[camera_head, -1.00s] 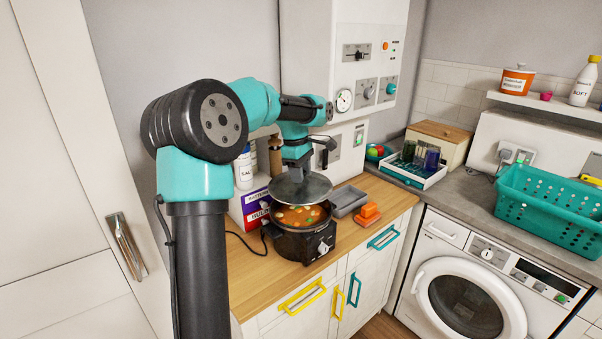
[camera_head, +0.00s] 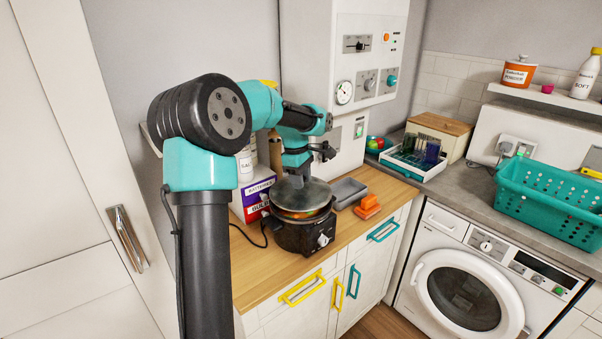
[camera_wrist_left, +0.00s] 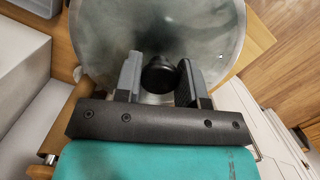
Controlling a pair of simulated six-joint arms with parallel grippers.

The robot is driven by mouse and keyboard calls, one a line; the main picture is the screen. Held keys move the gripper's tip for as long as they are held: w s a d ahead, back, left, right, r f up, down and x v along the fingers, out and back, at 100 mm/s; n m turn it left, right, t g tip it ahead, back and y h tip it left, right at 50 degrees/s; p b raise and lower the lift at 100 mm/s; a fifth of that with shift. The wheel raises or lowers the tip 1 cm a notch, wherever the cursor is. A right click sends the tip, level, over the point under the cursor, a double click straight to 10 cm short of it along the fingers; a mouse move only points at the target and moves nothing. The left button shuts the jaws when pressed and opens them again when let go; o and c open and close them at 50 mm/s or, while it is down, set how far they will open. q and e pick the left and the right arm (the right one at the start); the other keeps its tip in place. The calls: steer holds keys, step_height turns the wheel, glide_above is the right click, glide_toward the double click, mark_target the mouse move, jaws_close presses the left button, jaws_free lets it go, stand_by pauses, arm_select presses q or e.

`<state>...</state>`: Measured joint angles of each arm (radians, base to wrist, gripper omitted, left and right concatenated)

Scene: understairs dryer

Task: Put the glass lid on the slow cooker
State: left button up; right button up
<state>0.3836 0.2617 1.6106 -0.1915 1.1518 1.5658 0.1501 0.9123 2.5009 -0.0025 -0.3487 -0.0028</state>
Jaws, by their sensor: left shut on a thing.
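The round glass lid (camera_head: 313,193) is level just above the black slow cooker (camera_head: 297,236) on the wooden counter. A thin band of orange stew shows between lid and rim at the front, so I cannot tell whether the lid touches the rim. My left gripper (camera_head: 296,181) is above the lid. In the left wrist view its two fingers (camera_wrist_left: 159,76) are shut on the lid's dark knob (camera_wrist_left: 160,74), and the lid (camera_wrist_left: 110,35) fills the upper part. The cooker is hidden behind the lid there. My right gripper is not in view.
A grey tray (camera_head: 348,191) and orange blocks (camera_head: 367,207) lie right of the cooker. A purple and white box (camera_head: 251,200) stands close behind it on the left. The front counter (camera_head: 262,285) is clear.

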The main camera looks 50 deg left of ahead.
arm_select(q)
steer(key=shift+f, duration=0.75)
steer(key=shift+f, duration=0.15)
stand_by(1.9)
steer(key=o, duration=1.2)
steer(key=shift+o, duration=0.3)
steer(key=o, duration=0.4)
steer(key=shift+r, duration=3.5)
